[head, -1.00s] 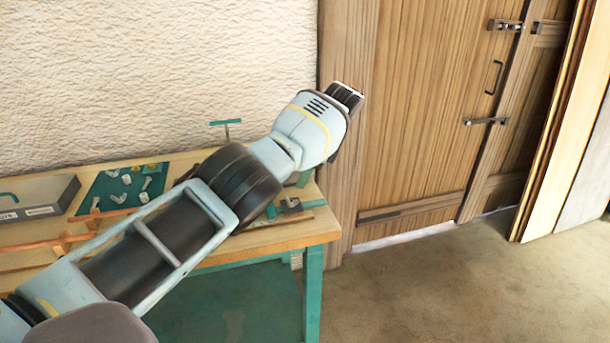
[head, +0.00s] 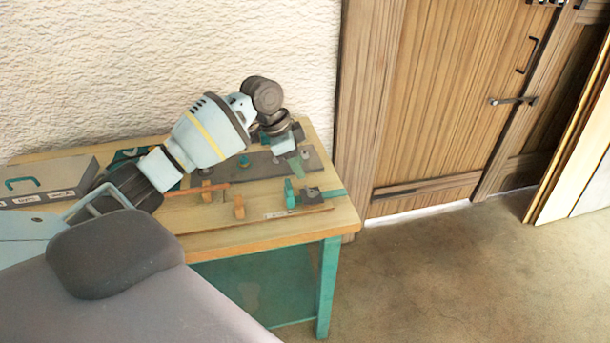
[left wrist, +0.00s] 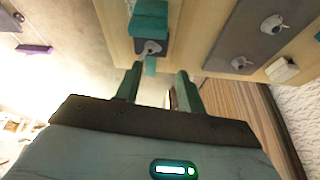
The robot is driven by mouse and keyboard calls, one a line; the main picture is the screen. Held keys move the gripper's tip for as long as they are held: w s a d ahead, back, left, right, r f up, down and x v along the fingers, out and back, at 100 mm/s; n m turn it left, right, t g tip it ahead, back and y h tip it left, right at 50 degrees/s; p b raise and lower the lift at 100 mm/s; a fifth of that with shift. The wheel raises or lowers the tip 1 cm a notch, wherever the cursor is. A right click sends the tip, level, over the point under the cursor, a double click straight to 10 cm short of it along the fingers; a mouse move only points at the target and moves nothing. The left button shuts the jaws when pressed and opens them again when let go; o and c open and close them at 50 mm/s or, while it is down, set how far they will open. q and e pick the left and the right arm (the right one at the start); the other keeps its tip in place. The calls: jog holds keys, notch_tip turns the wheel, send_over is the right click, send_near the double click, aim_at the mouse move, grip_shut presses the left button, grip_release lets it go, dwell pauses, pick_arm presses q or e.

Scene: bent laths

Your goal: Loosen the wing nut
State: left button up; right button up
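My left gripper (head: 300,166) points down over the right end of the workbench. It also shows in the left wrist view (left wrist: 157,80), with its two teal fingers apart and nothing between them. Beyond the fingertips there, a dark block carries a small grey nut (left wrist: 150,47) beside a teal block (left wrist: 150,20); they do not touch the fingers. In the head view the dark block (head: 310,194) stands near the teal piece (head: 290,194) on the bench. More grey knobs (left wrist: 272,23) sit on a dark plate (left wrist: 225,45). Which is the wing nut is hard to tell. My right gripper is out of view.
The workbench (head: 225,238) holds the dark plate (head: 228,170), orange pieces (head: 239,208), a wooden strip (head: 285,219) and a grey box (head: 50,180). A rough wall stands behind. A wooden door (head: 440,120) and open floor (head: 450,270) are to the right.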

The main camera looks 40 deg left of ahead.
aim_at(311, 192)
pick_arm(q)
jog(key=x, duration=0.4)
jog(key=s+d+x, duration=0.1)
jog(key=x, duration=0.2)
jog(key=shift+s, duration=0.1)
dwell(0.4)
grip_shut()
